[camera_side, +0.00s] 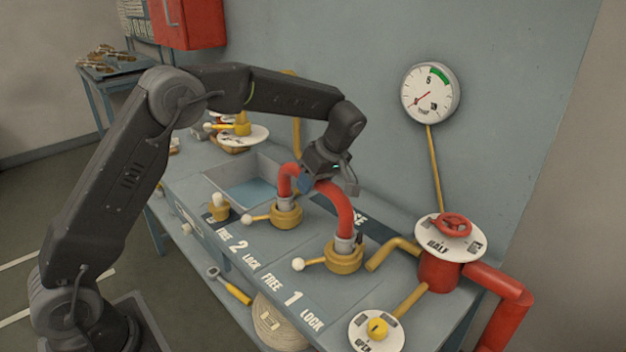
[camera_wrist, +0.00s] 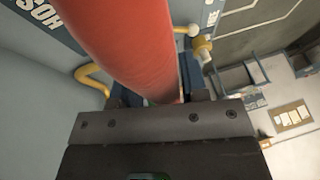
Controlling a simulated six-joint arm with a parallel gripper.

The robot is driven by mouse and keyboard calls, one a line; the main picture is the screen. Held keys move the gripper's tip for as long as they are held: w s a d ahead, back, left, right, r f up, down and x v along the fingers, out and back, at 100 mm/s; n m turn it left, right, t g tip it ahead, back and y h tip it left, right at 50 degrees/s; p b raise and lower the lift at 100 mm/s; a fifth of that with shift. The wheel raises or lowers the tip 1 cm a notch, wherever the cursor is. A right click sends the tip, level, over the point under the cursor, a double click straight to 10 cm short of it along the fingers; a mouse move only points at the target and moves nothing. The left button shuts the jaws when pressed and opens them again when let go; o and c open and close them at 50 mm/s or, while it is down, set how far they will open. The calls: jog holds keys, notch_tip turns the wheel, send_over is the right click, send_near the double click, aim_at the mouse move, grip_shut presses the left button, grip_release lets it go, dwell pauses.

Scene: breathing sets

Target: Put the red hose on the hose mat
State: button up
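The red hose (camera_side: 338,207) arches from the collar at position 2 (camera_side: 285,214) to the collar at position 1 (camera_side: 343,257). Both of its ends sit at these yellow collars. My gripper (camera_side: 335,182) is at the top of the arch. In the wrist view the hose (camera_wrist: 128,45) runs down between my fingers (camera_wrist: 155,92); I cannot tell whether they press on it. The hose mat (camera_side: 374,229) is a dark blue patch with white lettering behind the hose, partly hidden by it. Its lettering also shows in the wrist view (camera_wrist: 45,14).
White-knobbed levers (camera_side: 298,264) stick out left of the collars. A blue-lined tray (camera_side: 250,190) lies behind. A red valve (camera_side: 440,268) and yellow pipes (camera_side: 392,250) stand on the right. A gauge (camera_side: 430,92) hangs on the wall.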

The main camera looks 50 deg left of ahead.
jog(key=o, duration=0.4)
jog(key=shift+c, duration=0.2)
jog(key=shift+d+r, duration=0.1)
jog(key=shift+r, duration=0.4)
jog(key=v, duration=1.3)
jog(key=shift+d, duration=0.35)
